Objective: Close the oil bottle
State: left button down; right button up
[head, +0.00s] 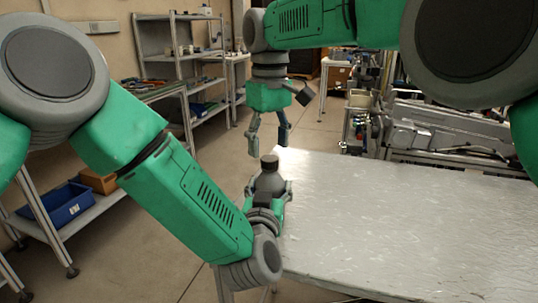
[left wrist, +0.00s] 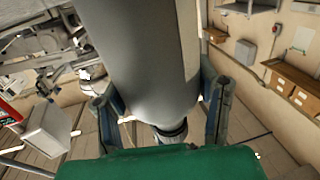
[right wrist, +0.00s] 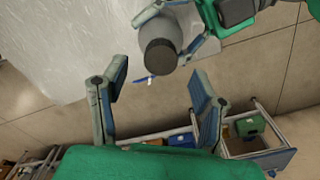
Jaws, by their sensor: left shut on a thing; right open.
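The oil bottle (head: 268,183) is grey and held roughly upright at the table's left edge, with a dark round cap (head: 269,162) on its top. How tightly the cap sits cannot be told. My left gripper (head: 269,190) is shut around the bottle's body; in the left wrist view the grey body (left wrist: 150,65) fills the space between the fingers. My right gripper (head: 269,147) is open and empty, pointing down just above the cap. In the right wrist view the cap (right wrist: 160,56) lies beyond the spread fingers, apart from them.
A bare, shiny table (head: 400,215) fills the right side. Shelving (head: 175,55) stands at the back left. A low shelf at the left holds a blue bin (head: 68,203). Machinery (head: 440,130) stands behind the table. The floor left of the bottle is open.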

aim_at(269, 157)
jog(key=shift+r, duration=0.6)
jog(key=shift+c, duration=0.4)
jog(key=n, duration=0.1)
jog(key=r+n, duration=0.1)
jog(key=n, duration=0.2)
jog(key=shift+s+a+r+n, duration=0.15)
jog(key=shift+a+n, duration=0.1)
jog(key=shift+n, duration=0.15)
jog(key=n, duration=0.1)
jog(key=r+n, duration=0.1)
jog(key=n, duration=0.3)
jog(key=r+n, duration=0.1)
jog(key=shift+d+r+n, duration=0.1)
jog(key=shift+d+n, duration=0.15)
jog(key=shift+n, duration=0.05)
jog(key=shift+f, duration=4.05)
